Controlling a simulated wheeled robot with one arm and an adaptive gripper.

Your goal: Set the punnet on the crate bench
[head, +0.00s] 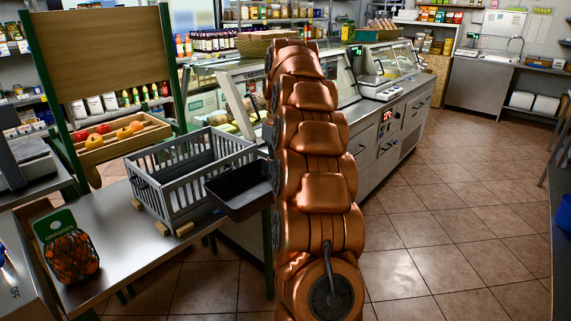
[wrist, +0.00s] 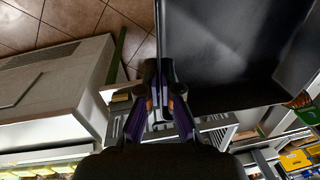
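The punnet is a black, open, rectangular tray (head: 238,202) just right of the grey slatted crate in the head view, out past the bench's right end. In the wrist view the punnet (wrist: 235,60) fills the upper right and its inside looks empty. My gripper (wrist: 158,80) is shut on the punnet's near wall, one finger on each side. In the head view my copper arm hides the gripper. The crate bench is a steel-topped table (head: 125,262) at the lower left. The punnet appears to hang in the air, roughly level with the crate's upper part.
The grey crate (head: 160,198) stands on wooden blocks on the bench. A netted bag of oranges (head: 70,252) with a green tag stands at the front left. Bare steel lies between them. A fruit stand (head: 125,140) is behind, and a glass-fronted counter (head: 240,95) is beyond the punnet.

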